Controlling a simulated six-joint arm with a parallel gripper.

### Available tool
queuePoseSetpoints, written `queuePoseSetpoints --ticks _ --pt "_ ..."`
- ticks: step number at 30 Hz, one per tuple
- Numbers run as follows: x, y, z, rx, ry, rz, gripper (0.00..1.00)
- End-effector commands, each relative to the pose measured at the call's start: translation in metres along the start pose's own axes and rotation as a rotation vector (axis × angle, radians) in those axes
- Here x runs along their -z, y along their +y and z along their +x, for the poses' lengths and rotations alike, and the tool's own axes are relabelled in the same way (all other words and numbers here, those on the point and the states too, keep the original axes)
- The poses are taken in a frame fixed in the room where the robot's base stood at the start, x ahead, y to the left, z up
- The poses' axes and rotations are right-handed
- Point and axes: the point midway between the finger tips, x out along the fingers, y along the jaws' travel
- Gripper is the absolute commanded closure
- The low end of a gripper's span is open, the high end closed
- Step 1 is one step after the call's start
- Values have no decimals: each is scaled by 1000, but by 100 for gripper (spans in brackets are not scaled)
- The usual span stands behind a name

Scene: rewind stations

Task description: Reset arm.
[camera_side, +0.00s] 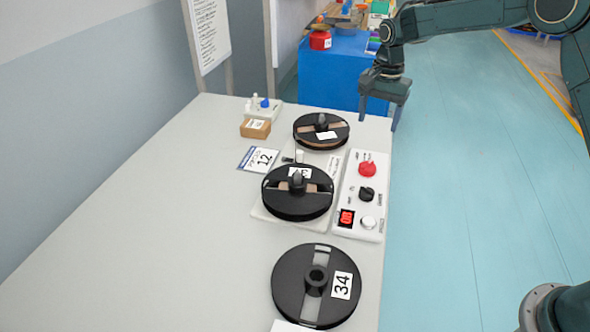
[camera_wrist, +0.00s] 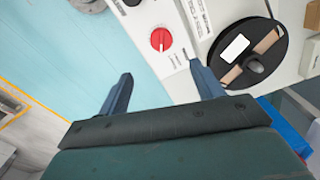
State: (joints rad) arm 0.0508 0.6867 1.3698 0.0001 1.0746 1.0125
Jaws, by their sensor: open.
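My gripper (camera_side: 382,112) is at the far right edge of the table, beside the far reel. It also shows in the wrist view (camera_wrist: 160,88), with its two blue fingers wide apart and nothing between them. The far black reel (camera_side: 321,131) lies flat on the table and shows at the upper right of the wrist view (camera_wrist: 247,55). A middle black reel (camera_side: 297,192) sits on a pale base plate. A near black reel (camera_side: 316,286) carries a label reading 34. The white control panel (camera_side: 358,198) has a red knob, a black knob, a red display and a white button.
A small cardboard box (camera_side: 255,128) and a white block with a blue knob (camera_side: 265,104) stand at the back left. A card reading 12 (camera_side: 259,159) lies by the middle reel. A blue cabinet (camera_side: 333,75) stands beyond the table. The table's left side is bare.

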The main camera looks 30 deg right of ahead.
Motion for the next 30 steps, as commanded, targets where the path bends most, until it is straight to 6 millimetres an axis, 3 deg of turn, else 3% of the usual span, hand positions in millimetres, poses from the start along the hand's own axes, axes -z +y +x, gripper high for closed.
queuePoseSetpoints --ticks 8,18,30 --pt "-18 23 -48 45 31 -109 34" --pt "-54 73 -111 109 91 -301 34" --pt "-101 143 -158 173 176 -527 34"
